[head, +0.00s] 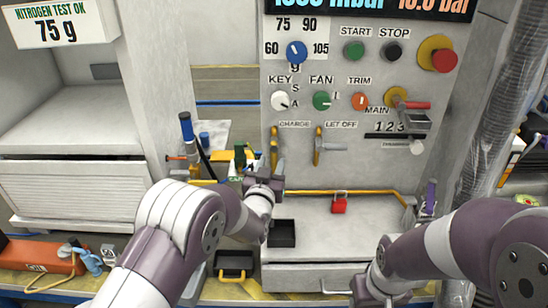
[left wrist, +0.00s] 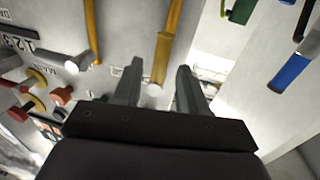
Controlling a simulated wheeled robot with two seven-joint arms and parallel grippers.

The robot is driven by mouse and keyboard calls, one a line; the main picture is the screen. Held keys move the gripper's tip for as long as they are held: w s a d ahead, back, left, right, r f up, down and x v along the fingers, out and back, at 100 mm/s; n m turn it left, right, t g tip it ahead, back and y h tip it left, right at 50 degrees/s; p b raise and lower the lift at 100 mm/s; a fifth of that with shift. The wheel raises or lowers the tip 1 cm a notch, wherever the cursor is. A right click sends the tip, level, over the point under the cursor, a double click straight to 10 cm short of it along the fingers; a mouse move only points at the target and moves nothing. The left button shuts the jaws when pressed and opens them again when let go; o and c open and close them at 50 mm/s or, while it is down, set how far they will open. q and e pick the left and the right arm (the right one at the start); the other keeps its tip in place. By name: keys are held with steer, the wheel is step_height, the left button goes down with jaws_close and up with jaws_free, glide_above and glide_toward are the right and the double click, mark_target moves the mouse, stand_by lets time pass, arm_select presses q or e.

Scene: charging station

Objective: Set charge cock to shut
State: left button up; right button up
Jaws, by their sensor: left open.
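The charge cock (head: 274,147) is a yellow handle on the grey panel, left of its CHARGE label. It hangs about upright in the head view. In the left wrist view, which looks turned over, its yellow handle (left wrist: 162,58) with a pale end lies between the two finger lines. My left gripper (head: 268,172) is just below the cock, fingers towards the panel; the fingers (left wrist: 159,68) are apart. I cannot tell whether they touch the handle. The let off cock (head: 318,146) is a similar handle to the right. My right gripper is out of view.
Knobs, the KEY switch (head: 281,100) and FAN knob (head: 321,100) among them, sit above the cocks. A yellow pipe (head: 350,192) runs below, with a red padlock (head: 339,203) and a black tray (head: 282,233) nearby.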

mark_target(273, 160)
arm_select(q)
steer(key=shift+w+d, duration=0.2)
steer(key=shift+w, duration=0.8)
steer(key=shift+w+d, duration=0.15)
steer(key=shift+w, duration=0.8)
jaws_close()
steer(key=shift+f, duration=0.1)
